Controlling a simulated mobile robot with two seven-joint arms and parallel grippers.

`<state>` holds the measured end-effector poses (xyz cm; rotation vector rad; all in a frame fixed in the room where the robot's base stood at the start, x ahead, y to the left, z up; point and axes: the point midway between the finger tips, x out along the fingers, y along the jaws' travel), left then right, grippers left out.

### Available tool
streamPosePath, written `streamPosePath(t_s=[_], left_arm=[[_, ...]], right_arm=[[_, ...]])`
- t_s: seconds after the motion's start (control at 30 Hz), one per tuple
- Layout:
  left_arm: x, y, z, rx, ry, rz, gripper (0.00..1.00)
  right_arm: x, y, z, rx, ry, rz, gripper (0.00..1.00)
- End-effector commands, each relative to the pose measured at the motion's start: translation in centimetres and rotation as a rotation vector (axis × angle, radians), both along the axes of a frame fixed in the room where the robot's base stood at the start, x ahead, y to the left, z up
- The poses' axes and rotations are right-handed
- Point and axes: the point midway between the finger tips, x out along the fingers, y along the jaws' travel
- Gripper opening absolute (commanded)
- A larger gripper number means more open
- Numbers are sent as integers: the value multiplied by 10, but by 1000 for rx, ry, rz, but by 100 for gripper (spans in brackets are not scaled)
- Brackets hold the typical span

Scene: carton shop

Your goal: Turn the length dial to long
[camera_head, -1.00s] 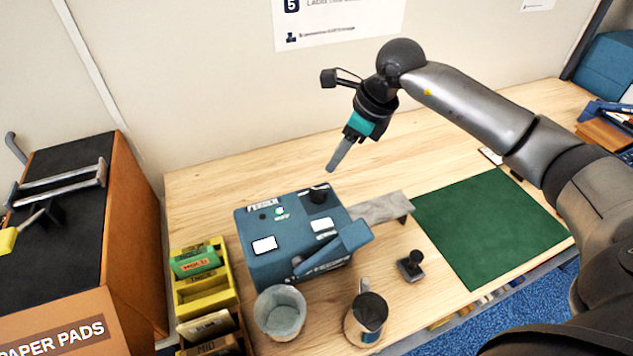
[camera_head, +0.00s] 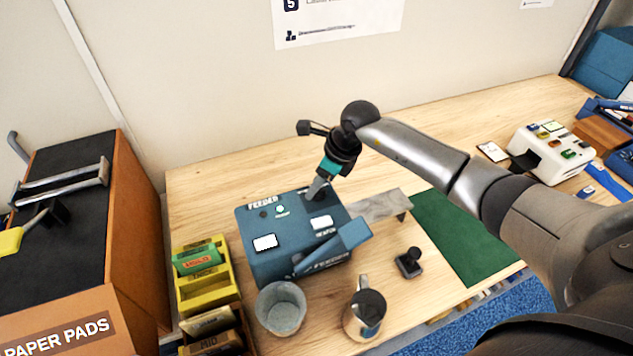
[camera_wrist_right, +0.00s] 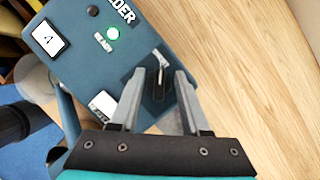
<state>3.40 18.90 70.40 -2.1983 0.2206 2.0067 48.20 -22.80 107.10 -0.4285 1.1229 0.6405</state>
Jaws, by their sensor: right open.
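The blue feeder machine (camera_head: 283,262) stands on the wooden bench in the head view, with two white displays, a green lit button and the word FEEDER on top. The length dial (camera_wrist_right: 159,78) shows in the right wrist view as a dark knob with a light pointer on a dark square plate. My right gripper (camera_head: 315,192) is over the machine's far right corner at the dial. In the right wrist view its two fingers (camera_wrist_right: 158,88) are apart, one on each side of the dial; I cannot tell whether they touch it. My left gripper is not in view.
A grey cup (camera_head: 280,308), a metal jug (camera_head: 365,313) and a black stamp (camera_head: 409,262) stand in front of the feeder. A yellow rack (camera_head: 206,283) is left of it. A green mat (camera_head: 452,235) and a white device (camera_head: 552,152) lie to the right.

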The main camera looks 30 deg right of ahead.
Motion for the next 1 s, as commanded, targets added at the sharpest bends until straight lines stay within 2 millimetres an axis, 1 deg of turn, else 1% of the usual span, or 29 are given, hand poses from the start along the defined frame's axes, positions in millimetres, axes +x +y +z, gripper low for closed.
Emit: streamPosePath(t_s=[0.03, 0.07, 0.43, 0.47, 1.0], left_arm=[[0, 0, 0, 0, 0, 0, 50], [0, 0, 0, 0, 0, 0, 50], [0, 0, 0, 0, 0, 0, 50], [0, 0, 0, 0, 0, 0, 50], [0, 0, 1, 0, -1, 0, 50]], right_arm=[[0, 0, 0, 0, 0, 0, 46], [0, 0, 0, 0, 0, 0, 43], [0, 0, 0, 0, 0, -1, 1], [0, 0, 0, 0, 0, -1, 0], [0, 0, 1, 0, 0, -14, 0]])
